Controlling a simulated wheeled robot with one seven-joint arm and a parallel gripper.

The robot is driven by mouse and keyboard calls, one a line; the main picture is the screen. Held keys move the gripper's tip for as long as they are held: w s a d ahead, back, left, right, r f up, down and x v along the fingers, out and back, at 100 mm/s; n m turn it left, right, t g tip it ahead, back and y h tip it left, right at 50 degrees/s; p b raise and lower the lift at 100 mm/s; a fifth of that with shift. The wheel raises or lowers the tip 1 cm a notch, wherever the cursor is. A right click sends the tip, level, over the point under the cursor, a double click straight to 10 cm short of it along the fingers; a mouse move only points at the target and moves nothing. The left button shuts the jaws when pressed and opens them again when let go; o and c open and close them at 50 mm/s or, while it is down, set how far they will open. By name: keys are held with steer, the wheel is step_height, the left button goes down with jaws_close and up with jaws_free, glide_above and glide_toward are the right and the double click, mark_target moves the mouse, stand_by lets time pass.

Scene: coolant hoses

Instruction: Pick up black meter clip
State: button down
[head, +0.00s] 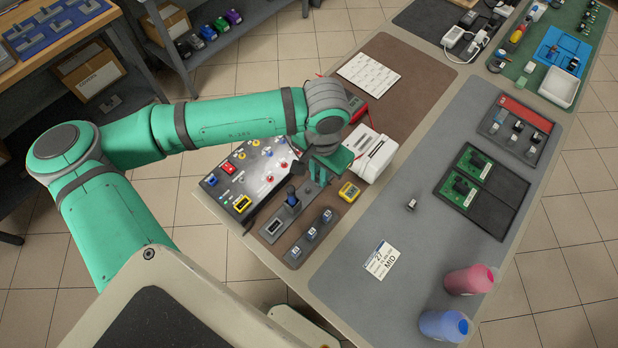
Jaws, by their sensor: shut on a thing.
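My gripper (319,181) is at the end of the green arm, pointing down over the brown mat at the near left part of the table. It is shut on a small dark thing (301,170) that looks like the black meter clip. The wrist and fingers hide most of it, so its exact shape and grip cannot be told.
A panel with coloured knobs (243,178) and a dark holder with a blue-topped plug (291,201) are close left of the gripper. A white device (374,155) stands to the right.

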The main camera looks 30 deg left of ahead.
steer(key=w+d+r, duration=0.3)
steer(key=d+r, duration=0.6)
steer(key=d, duration=0.1)
steer(key=shift+d+r, duration=0.3)
steer(key=shift+r, duration=0.1)
stand_by(0.4)
